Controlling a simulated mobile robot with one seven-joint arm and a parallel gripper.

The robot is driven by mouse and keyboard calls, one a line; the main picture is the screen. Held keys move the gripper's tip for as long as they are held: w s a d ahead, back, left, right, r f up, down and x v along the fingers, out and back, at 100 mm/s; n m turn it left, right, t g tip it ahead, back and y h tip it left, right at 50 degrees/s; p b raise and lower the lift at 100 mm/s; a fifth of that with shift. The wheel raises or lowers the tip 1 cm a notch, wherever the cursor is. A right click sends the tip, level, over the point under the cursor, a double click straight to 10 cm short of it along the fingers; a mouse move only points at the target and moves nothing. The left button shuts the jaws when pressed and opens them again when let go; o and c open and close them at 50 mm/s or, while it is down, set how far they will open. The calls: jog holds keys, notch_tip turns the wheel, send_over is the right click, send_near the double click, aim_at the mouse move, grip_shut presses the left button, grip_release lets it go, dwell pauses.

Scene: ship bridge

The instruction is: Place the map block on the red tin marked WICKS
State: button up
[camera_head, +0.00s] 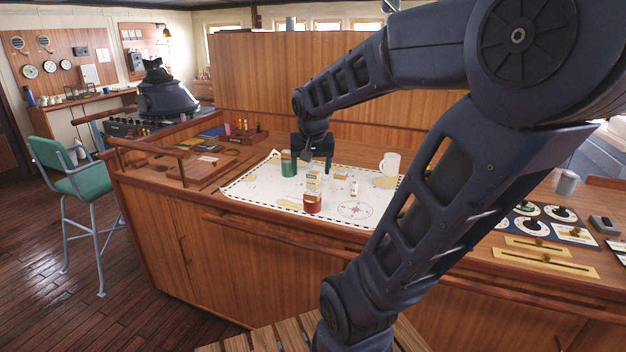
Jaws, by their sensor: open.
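The red tin (312,204) stands on the white chart near the front edge of the wooden counter. Its lettering is too small to read. A cream and yellow block (314,181) stands just behind it and looks like the map block, but I cannot make out its print. My gripper (317,162) is open and points down above the chart, behind the cream block and right of a green tin (289,168). I see nothing held between its fingers, though they are small and partly dark.
The chart (250,187) has bare room at left. A wooden rail (150,148) edges the counter's left end. My arm hides part of the right side.

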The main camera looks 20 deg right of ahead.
jog(key=s+a+r+n+y, duration=0.1)
jog(key=s+a+n, duration=0.2)
jog(key=s, duration=0.6)
jog(key=shift+s+a+n+t, duration=0.2)
jog(key=shift+n+t, duration=0.1)
jog(key=shift+n, duration=0.1)
dwell(0.7)
